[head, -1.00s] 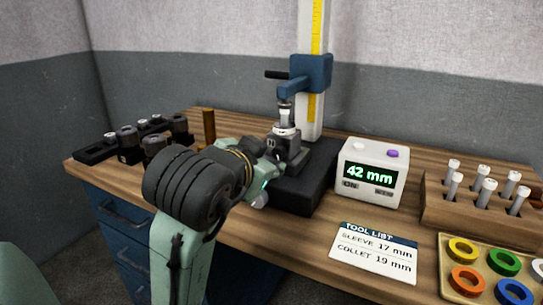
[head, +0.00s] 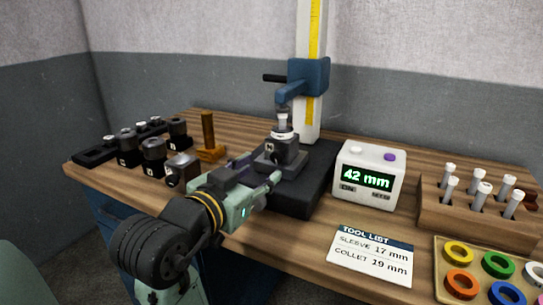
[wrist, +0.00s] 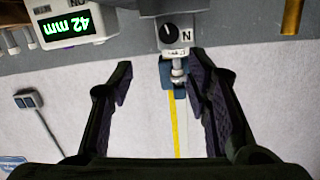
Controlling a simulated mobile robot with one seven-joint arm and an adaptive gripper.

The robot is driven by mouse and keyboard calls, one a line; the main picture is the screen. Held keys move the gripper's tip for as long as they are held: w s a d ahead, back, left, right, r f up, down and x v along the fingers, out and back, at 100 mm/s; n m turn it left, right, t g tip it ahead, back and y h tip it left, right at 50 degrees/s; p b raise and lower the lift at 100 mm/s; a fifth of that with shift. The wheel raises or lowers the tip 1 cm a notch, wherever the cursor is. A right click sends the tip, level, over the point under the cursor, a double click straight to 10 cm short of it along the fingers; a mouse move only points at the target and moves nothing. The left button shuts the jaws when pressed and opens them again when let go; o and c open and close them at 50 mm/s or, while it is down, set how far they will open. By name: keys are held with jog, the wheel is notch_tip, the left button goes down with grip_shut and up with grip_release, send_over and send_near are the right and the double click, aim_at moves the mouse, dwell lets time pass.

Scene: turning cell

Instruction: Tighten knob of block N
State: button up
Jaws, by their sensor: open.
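Block N (head: 281,157) is a dark grey block with a letter N on its face, standing upright on the black base of the height gauge (head: 307,190). A silver-and-dark tool stands in its top under the gauge's blue arm. In the wrist view, which is upside down, block N (wrist: 176,36) shows at the top with its round black knob (wrist: 168,33) carrying a light mark. My gripper (head: 259,172) is open and empty in front of the block, its fingers apart. In the wrist view the gripper (wrist: 162,72) frames the block between its fingertips without visible contact.
A display box (head: 369,174) reading 42 mm and a tool list card (head: 371,255) lie to the right. Beyond are a wooden rack (head: 473,208) of pins and a tray of coloured rings (head: 440,268). Several dark blocks and a brass piece (head: 209,138) stand at left.

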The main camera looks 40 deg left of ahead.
aim_at(275, 159)
jog(key=w+a+f+p, duration=0.1)
jog(key=w, duration=0.2)
jog(key=w+a+n+p, duration=0.1)
jog(key=w, duration=0.2)
jog(key=w+a+f+n+t+p, duration=0.1)
jog(key=w, duration=0.3)
jog(key=shift+a+f+y, duration=0.3)
jog(key=shift+a+f, duration=0.05)
jog(key=shift+a, duration=0.05)
jog(key=shift+c, duration=0.3)
grip_shut()
